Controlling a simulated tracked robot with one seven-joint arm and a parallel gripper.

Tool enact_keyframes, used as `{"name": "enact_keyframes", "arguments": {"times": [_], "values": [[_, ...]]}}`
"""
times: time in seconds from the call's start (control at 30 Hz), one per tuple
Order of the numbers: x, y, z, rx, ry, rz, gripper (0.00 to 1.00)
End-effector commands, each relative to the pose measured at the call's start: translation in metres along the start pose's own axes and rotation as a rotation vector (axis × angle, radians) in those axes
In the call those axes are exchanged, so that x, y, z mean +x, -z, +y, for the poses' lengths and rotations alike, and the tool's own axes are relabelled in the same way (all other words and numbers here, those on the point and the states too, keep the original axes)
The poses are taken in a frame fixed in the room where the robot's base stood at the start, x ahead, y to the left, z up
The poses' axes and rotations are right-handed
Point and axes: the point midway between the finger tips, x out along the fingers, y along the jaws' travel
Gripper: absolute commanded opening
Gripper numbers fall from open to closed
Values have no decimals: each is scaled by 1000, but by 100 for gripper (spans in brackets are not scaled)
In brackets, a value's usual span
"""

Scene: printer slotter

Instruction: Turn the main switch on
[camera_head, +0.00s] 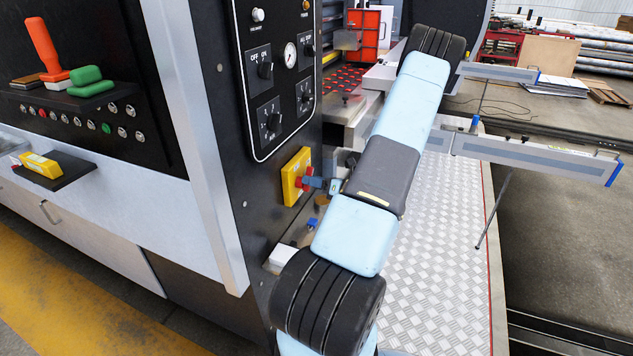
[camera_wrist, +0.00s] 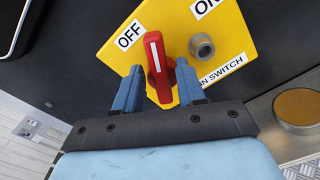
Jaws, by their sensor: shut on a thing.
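The main switch is a red knob (camera_wrist: 158,68) with a white line, mounted on a yellow panel (camera_wrist: 245,45) marked OFF, ON and "N SWITCH". In the wrist view the knob's white line points up, just right of the OFF label (camera_wrist: 130,35). The ON label (camera_wrist: 206,6) is at the top right. My gripper (camera_wrist: 160,85) has its blue fingers on both sides of the knob and is shut on it. In the head view, the yellow panel (camera_head: 297,176) sits on the dark machine side, with my gripper (camera_head: 309,182) at its red knob.
A round metal fitting (camera_wrist: 202,46) sits right of the knob. Above the yellow panel is a black control panel (camera_head: 277,75) with dials and a gauge. Orange and green handles (camera_head: 88,80) stand at the left. A chequer-plate walkway (camera_head: 440,250) lies right of my arm.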

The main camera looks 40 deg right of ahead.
Motion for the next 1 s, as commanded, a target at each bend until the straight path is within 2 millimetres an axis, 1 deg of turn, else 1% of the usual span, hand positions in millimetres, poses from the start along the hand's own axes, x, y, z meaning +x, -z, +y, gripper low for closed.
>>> {"name": "enact_keyframes", "arguments": {"times": [0.03,0.7,1.0], "values": [[16,-6,2,32,-21,-7,9],[19,0,-12,668,-18,1,9],[19,3,-16,894,-16,3,9]]}}
